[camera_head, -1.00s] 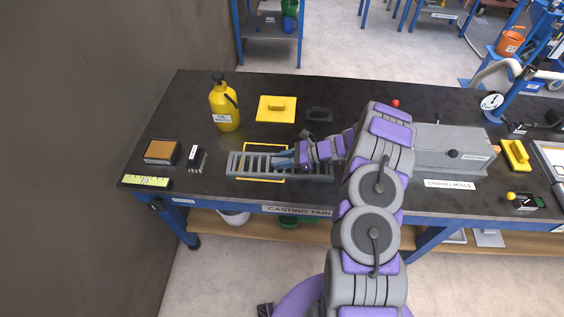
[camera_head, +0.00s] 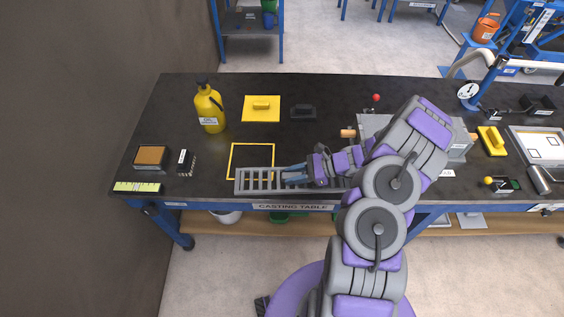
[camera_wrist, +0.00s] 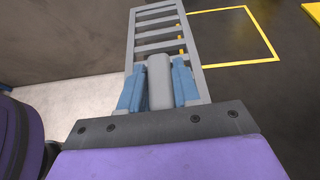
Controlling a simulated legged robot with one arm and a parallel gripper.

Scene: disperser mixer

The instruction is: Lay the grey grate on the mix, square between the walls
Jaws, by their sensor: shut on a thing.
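The grey grate (camera_head: 262,180) is a long frame with several crossbars; it also shows in the wrist view (camera_wrist: 158,30). My gripper (camera_head: 290,175) is shut on it, with blue fingers on both sides of a grey block on the grate in the wrist view (camera_wrist: 160,80). The grate appears held over the front edge of the casting table, and its right part is hidden by my arm. The grey channel mould (camera_head: 370,124) stands to the right, largely behind my arm. The mix and the inner walls cannot be seen.
A yellow trowel (camera_head: 491,141) lies right of the mould.

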